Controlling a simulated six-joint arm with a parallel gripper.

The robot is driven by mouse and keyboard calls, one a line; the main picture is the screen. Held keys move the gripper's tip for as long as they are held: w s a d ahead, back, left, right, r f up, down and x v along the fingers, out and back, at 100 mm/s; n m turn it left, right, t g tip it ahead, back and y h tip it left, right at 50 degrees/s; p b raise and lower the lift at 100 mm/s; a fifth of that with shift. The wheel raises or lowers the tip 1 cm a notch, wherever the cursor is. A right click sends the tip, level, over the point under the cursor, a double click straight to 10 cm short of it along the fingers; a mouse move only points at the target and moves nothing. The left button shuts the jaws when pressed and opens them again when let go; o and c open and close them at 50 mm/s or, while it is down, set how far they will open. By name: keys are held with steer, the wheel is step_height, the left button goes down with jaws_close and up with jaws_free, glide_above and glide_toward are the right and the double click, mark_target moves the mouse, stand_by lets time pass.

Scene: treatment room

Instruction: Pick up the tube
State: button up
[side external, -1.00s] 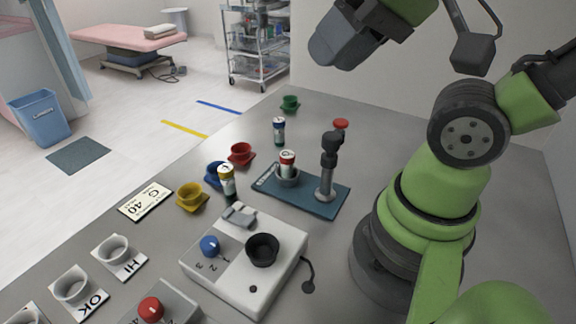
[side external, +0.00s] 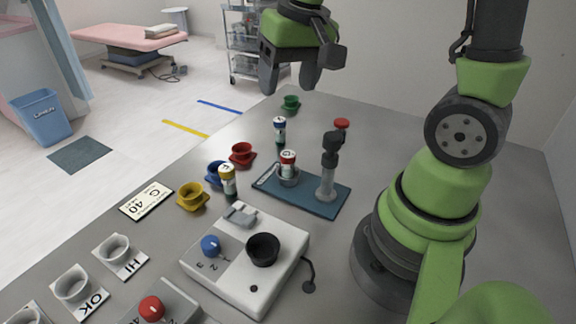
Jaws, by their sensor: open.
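Three capped tubes stand on the grey table. A blue-capped tube (side external: 280,130) stands at the back. A red-capped tube (side external: 288,163) stands in a small grey cup (side external: 288,179) on the blue tray (side external: 322,203). A yellow-capped tube (side external: 228,183) stands between the blue and yellow cups and the white device. My gripper (side external: 290,84) is open and empty, fingers pointing down, well above the table. In the picture it appears above the blue-capped tube; its exact distance is hard to tell.
A grey upright post tool (side external: 328,168) stands on the tray beside the red-capped tube. A white device (side external: 245,262) with knobs is in front. A red-topped object (side external: 342,125) stands behind.

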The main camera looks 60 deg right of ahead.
steer(key=d+f, duration=0.1)
steer(key=f, duration=0.1)
steer(key=w+d+f+g, duration=0.1)
steer(key=f, duration=0.2)
steer(key=w+d+f+g, duration=0.1)
steer(key=d+f, duration=0.1)
steer(key=f, duration=0.1)
steer(key=shift+w+m, duration=0.1)
steer(key=shift+m, duration=0.2)
glide_above(288, 154)
steer(key=shift+g, duration=0.3)
steer(key=f, duration=0.4)
steer(key=shift+d+f, duration=0.2)
steer(key=shift+d, duration=0.05)
steer(key=shift+a+f, duration=0.2)
steer(key=shift+f, duration=2.85)
steer(key=shift+c, duration=0.5)
steer(key=c, duration=1)
